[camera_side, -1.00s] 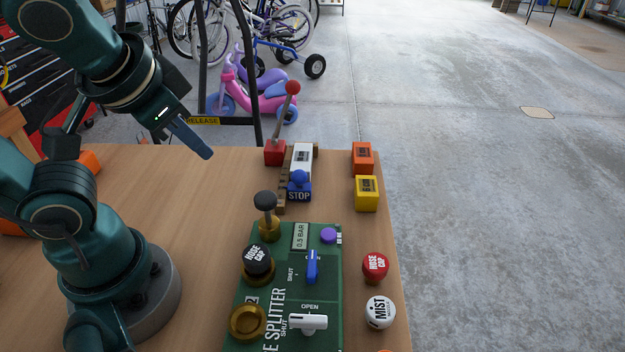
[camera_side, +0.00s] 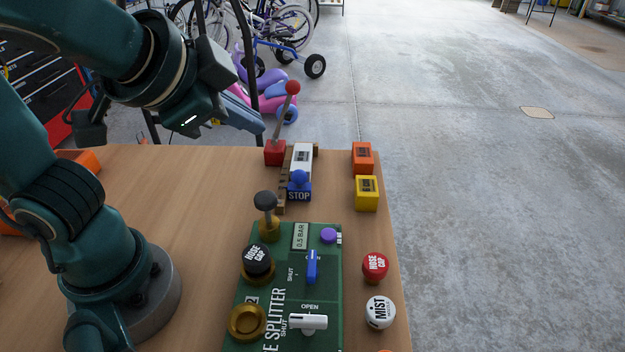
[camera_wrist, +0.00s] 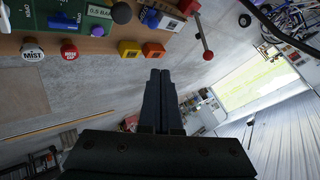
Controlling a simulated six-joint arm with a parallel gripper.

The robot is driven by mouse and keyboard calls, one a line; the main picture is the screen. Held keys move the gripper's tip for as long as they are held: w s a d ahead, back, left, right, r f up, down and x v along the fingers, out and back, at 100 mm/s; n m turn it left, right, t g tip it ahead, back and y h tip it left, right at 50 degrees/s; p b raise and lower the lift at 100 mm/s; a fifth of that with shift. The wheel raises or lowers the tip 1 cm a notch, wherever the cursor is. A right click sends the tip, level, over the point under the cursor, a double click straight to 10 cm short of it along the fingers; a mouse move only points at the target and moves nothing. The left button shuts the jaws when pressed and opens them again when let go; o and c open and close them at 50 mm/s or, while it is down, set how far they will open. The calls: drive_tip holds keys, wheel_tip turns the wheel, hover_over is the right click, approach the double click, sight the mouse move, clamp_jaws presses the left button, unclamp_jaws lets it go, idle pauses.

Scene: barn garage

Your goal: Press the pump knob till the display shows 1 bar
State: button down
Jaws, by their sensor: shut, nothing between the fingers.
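The green splitter panel (camera_side: 270,268) lies on the table, and its small display (camera_side: 301,236) reads 0.5 BAR. A dark round knob on a stem over a brass base (camera_side: 265,201) stands at the panel's far left corner; it looks like the pump knob. It also shows at the top of the wrist view (camera_wrist: 121,13), near the display (camera_wrist: 99,12). My gripper (camera_side: 258,128) is shut and empty, up in the air beyond the knob and apart from it. Its closed fingers also show in the wrist view (camera_wrist: 160,76).
A red-balled lever (camera_side: 292,88), a blue STOP button (camera_side: 299,186) and orange and yellow blocks (camera_side: 366,194) stand beyond the panel. The panel also bears a black hose cap (camera_side: 258,260), a blue valve (camera_side: 312,266) and a white valve (camera_side: 308,322). Loose red and white caps lie right.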

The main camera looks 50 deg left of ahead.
sight(260, 199)
drive_tip(key=shift+f, duration=4.45)
drive_tip(key=shift+f, duration=0.1)
drive_tip(key=shift+f, duration=0.3)
drive_tip(key=shift+f, duration=1.65)
drive_tip(key=shift+r, duration=2.1)
